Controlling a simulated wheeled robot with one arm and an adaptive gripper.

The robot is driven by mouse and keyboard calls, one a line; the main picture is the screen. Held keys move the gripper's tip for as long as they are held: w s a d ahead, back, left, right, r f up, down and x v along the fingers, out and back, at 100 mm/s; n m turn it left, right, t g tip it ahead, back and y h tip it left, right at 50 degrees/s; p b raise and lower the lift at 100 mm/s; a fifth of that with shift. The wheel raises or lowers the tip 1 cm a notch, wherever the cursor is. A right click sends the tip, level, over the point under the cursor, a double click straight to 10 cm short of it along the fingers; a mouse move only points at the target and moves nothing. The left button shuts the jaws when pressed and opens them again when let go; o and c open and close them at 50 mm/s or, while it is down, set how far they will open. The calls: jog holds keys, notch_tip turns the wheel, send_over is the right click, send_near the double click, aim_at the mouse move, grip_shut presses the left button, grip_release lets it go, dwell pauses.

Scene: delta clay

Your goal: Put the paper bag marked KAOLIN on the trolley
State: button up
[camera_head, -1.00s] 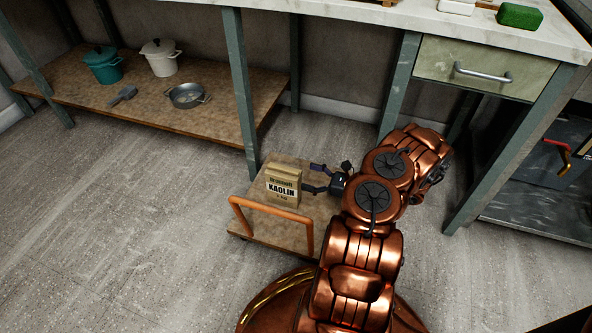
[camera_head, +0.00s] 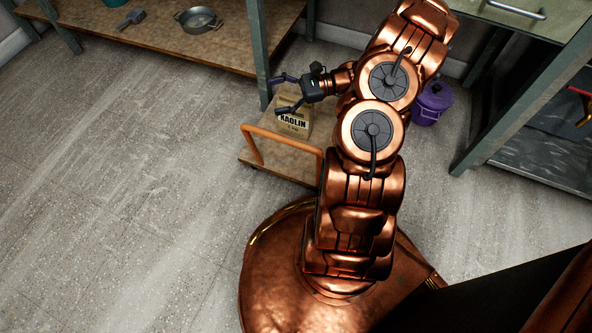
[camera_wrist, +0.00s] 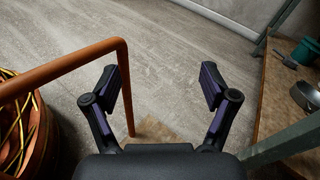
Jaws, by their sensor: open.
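The tan paper bag marked KAOLIN (camera_head: 293,122) stands upright on the deck of the trolley (camera_head: 284,163), behind its orange handle (camera_head: 285,138). My gripper (camera_head: 279,94) is open and empty, with its fingers over the upper part of the bag in the head view, hiding some of it. In the wrist view the open fingers (camera_wrist: 159,75) have only floor between their tips. A corner of the trolley deck (camera_wrist: 152,130) and the handle (camera_wrist: 75,67) show there, but the bag does not.
A shelf (camera_head: 215,45) with a metal pan (camera_head: 198,19) is at the upper left. Table legs stand close behind the trolley. A purple pot (camera_head: 432,103) is on the floor right of my arm. The floor at left is clear.

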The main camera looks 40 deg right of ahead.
jog(key=s+a+r+n+g, duration=0.1)
jog(key=a+r+n+g, duration=0.1)
jog(key=a, duration=0.1)
jog(key=s+a+r+n+g, duration=0.1)
jog(key=a+r+n+g, duration=0.1)
jog(key=a, duration=0.2)
jog(key=s+a+r+n+g, duration=0.1)
jog(key=a+r+g, duration=0.1)
jog(key=a, duration=0.1)
jog(key=shift+s+a+r+n, duration=0.15)
jog(key=shift+s+a+n, duration=0.1)
jog(key=shift+n, duration=0.15)
jog(key=s+a+r+n+g+h, duration=0.3)
jog(key=s+a+n+h, duration=0.2)
jog(key=s, duration=0.3)
jog(key=s+a+r+n+g+h, duration=0.3)
jog(key=s+a+n+h, duration=0.15)
jog(key=s, duration=0.45)
jog(key=s+d+r+n+t+h, duration=0.1)
jog(key=s+d+n+h, duration=0.4)
jog(key=s, duration=0.3)
jog(key=shift+r+t+h, duration=0.3)
jog(key=shift+t+h, duration=0.05)
jog(key=shift+t, duration=0.05)
